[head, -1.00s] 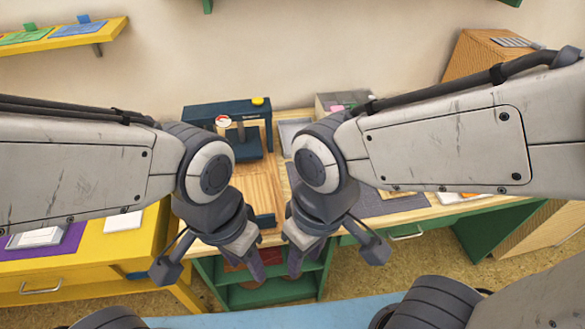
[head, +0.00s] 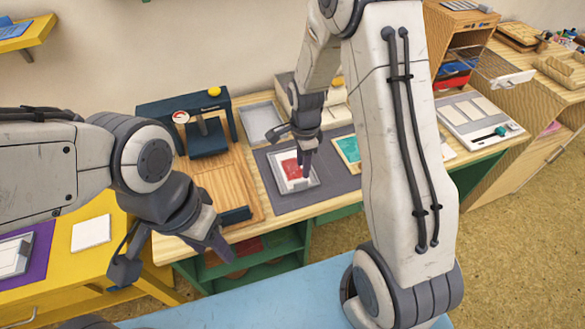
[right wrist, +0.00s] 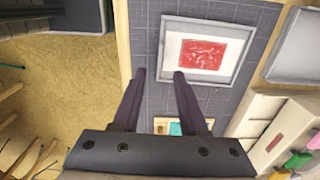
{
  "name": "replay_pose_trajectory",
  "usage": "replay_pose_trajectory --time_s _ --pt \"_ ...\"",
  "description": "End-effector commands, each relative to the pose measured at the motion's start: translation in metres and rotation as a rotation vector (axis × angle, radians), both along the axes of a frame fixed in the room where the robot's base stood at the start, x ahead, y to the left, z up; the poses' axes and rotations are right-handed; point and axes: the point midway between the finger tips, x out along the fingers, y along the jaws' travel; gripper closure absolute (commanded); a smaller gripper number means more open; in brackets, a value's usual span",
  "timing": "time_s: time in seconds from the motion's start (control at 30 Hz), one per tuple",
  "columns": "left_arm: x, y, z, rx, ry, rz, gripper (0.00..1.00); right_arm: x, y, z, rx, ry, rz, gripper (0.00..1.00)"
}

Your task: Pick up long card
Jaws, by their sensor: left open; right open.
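In the head view, a white card with a red printed area (head: 291,168) lies in a pale frame (head: 312,184) on the grey mat (head: 330,193). I cannot tell whether it is the long card. My right gripper (head: 293,153) is open above this frame. In the right wrist view, the right gripper's fingers (right wrist: 160,74) are apart and empty, beside the frame (right wrist: 240,66) with the white and red card (right wrist: 180,48). My left gripper (head: 222,248) is open and empty in front of the wooden press.
A press with a dark blue arch (head: 182,107) stands left of the mat. A grey tray (head: 262,122) is behind the mat. A teal piece (head: 349,149) lies right of the card. A white device (head: 479,122) is further right; a yellow desk (head: 108,262) is at left.

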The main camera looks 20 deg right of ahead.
Motion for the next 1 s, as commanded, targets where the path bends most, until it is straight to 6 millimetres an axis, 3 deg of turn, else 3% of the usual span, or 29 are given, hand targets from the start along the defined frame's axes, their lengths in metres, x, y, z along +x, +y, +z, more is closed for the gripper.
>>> replay_pose_trajectory --time_s 0.1,0.37,0.63,0.97,1.0 --pt "0.000 0.000 0.001 0.000 0.000 0.000 0.50 -0.002 0.001 -0.020 0.000 0.006 0.002 0.57" --pt "0.000 0.000 0.003 0.000 0.000 0.000 0.50 -0.001 0.002 -0.040 0.000 0.004 0.005 0.57" --pt "0.000 0.000 0.010 0.000 0.000 0.000 0.50 0.000 0.003 -0.078 0.000 0.004 0.005 0.57" --pt "0.000 0.000 0.010 0.000 0.000 0.000 0.50 0.001 0.003 -0.085 0.000 0.001 0.005 0.57" --pt "0.000 0.000 0.010 0.000 0.000 0.000 0.50 0.000 0.003 -0.085 0.000 0.001 0.005 0.73"
